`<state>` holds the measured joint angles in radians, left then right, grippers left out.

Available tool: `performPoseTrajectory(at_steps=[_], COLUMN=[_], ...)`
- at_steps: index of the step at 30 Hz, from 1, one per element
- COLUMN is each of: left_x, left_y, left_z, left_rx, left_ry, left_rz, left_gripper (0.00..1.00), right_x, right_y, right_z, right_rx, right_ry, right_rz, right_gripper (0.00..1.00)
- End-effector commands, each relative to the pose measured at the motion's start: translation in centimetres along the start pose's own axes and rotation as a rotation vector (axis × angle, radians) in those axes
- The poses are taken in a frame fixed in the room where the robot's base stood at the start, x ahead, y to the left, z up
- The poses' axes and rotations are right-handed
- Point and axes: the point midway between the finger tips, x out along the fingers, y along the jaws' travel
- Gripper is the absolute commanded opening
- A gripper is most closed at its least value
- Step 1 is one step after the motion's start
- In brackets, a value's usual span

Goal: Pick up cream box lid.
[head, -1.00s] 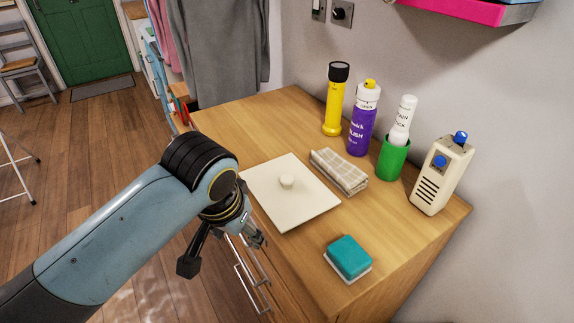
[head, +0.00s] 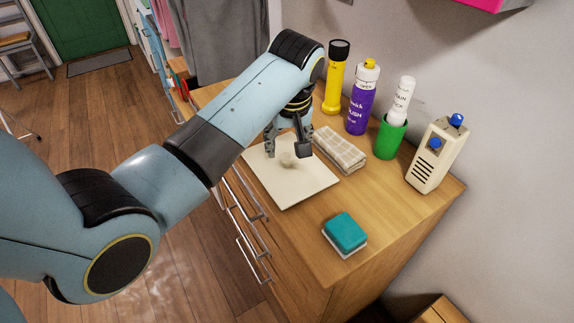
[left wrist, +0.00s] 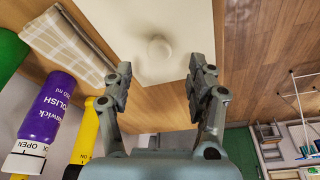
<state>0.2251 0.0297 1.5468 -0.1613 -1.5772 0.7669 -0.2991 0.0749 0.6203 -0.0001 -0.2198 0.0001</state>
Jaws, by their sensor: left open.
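The cream box lid (head: 307,186) is a flat square plate with a small round knob (head: 287,159) in its middle. It lies on the wooden cabinet top near the front edge. In the left wrist view the lid (left wrist: 115,18) shows with its knob (left wrist: 160,48) just beyond the fingertips. My left gripper (head: 287,152) is above the lid, pointing down around the knob. Its fingers in the left wrist view (left wrist: 162,78) are spread apart with nothing between them. I cannot tell the exact height above the knob. My right gripper is not in view.
A folded checked cloth (head: 339,149) lies close beside the lid. A yellow torch (head: 334,85), a purple polish can (head: 359,100), a green cup (head: 390,138) with a white bottle, and a cream radio-like device (head: 437,155) stand along the wall. A teal sponge (head: 345,232) lies at front right.

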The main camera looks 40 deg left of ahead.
Motion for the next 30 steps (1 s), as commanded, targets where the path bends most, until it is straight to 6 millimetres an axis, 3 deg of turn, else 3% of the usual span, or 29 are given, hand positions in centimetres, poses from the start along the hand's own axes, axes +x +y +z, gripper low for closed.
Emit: performPoseTrajectory(at_steps=[12,20,30], left_x=[5.1,5.5,5.5], left_y=[0.1,0.1,0.0], left_z=[0.0,0.0,0.0], left_rx=[0.001,0.001,0.002], left_ry=[-0.001,0.0,0.0], left_rz=[0.001,0.002,0.001], left_gripper=[0.57,0.57,0.14], right_x=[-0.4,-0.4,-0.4], right_y=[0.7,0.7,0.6], right_z=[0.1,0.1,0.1], right_rx=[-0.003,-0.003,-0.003], right_ry=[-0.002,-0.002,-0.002], right_rz=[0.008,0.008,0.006], right_gripper=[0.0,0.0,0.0])
